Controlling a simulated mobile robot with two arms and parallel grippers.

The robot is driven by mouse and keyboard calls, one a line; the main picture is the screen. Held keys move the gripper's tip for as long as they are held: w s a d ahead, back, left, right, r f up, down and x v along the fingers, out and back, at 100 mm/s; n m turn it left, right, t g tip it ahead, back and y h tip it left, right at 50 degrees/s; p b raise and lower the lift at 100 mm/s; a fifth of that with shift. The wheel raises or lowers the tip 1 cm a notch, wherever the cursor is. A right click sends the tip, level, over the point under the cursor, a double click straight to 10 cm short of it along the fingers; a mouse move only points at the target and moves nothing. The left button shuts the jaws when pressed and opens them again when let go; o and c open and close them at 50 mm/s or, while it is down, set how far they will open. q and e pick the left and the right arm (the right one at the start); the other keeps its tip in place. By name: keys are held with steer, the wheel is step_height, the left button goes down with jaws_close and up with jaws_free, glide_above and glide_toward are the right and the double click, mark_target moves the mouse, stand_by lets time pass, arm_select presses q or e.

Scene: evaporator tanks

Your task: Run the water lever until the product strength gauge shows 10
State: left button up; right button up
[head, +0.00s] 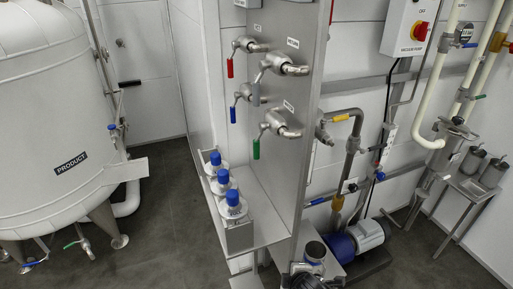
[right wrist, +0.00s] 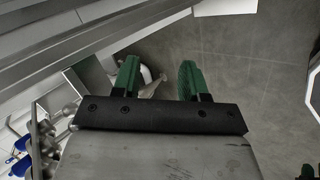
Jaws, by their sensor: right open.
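A grey steel panel (head: 312,100) carries several small valves with coloured levers. A red lever (head: 230,68) hangs down at the upper left, a blue lever (head: 233,115) hangs below it, and a green lever (head: 256,148) hangs lowest. A grey lever (head: 256,93) hangs between them. No readable product strength gauge shows. My right gripper (right wrist: 158,80) is open and empty, its green fingers apart above grey floor. My left gripper is not in view.
A large white tank (head: 50,110) labelled PRODUCT stands at left. Several blue-capped containers (head: 223,180) stand on a steel shelf (head: 265,210) below the valves. A blue pump (head: 342,246) and pipes stand at right. Floor (head: 165,225) between tank and shelf is clear.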

mark_target(257, 148)
steer(key=w+a+r+n+t, duration=0.2)
steer(key=w+a+r+n, duration=0.15)
steer(key=r, duration=0.45)
steer(key=w+a+r+n+t, duration=0.2)
steer(key=w+r+n, duration=0.15)
steer(key=r, duration=0.45)
steer(key=a+r+n+t+y+b, duration=0.1)
steer(key=a+r+n+t, duration=0.15)
steer(key=r+n, duration=0.6)
steer(key=a+r+n+t+y+b, duration=0.1)
steer(key=r+n+t, duration=0.3)
steer(key=r, duration=0.7)
arm_select(q)
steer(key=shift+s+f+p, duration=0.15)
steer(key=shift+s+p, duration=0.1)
steer(key=shift+p, duration=0.85)
arm_select(e)
steer(key=shift+n+g, duration=0.55)
steer(key=shift+n, duration=0.1)
steer(key=w, duration=0.3)
steer(key=w+a, duration=0.1)
steer(key=w, duration=0.5)
steer(key=shift+w+a+r, duration=0.1)
steer(key=shift+a+r, duration=0.05)
steer(key=shift+a, duration=0.1)
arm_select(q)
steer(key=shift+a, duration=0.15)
arm_select(e)
jaws_close()
